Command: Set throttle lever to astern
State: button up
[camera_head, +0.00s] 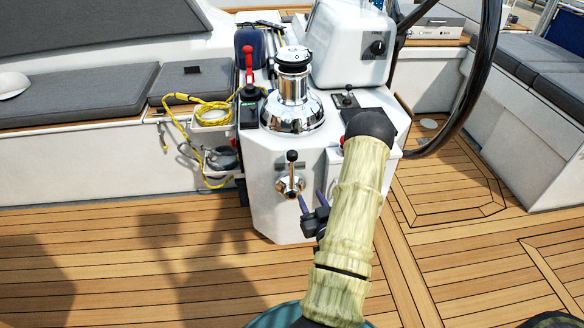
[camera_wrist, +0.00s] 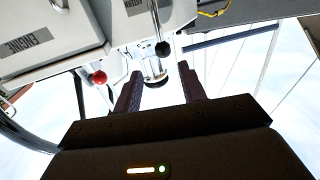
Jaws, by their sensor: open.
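The throttle lever appears to be the chrome lever with a black ball knob (camera_head: 291,157) on the front face of the white pedestal (camera_head: 262,190). It stands about upright from a round chrome base. My gripper (camera_head: 311,197) is open and empty, just right of and below the lever in the head view. In the wrist view the black knob (camera_wrist: 162,48) shows just beyond my open fingertips (camera_wrist: 160,72), with the chrome base between the finger lines. The fingers look apart from the lever.
A red knob (camera_wrist: 99,77) sits beside an ENGINE label. A chrome winch (camera_head: 292,95), a red-handled lever (camera_head: 248,65) and a small black-knobbed lever (camera_head: 347,97) are on the pedestal. Yellow rope (camera_head: 205,110) hangs at left; the steering wheel (camera_head: 470,90) is at right. The teak floor is clear.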

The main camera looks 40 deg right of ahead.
jog(key=shift+w+b, duration=0.15)
jog(key=shift+b, duration=0.15)
jog(key=b, duration=0.9)
send_near(293, 163)
jog(key=x, duration=1.1)
jog(key=shift+f, duration=0.1)
jog(key=shift+w, duration=0.1)
grip_shut()
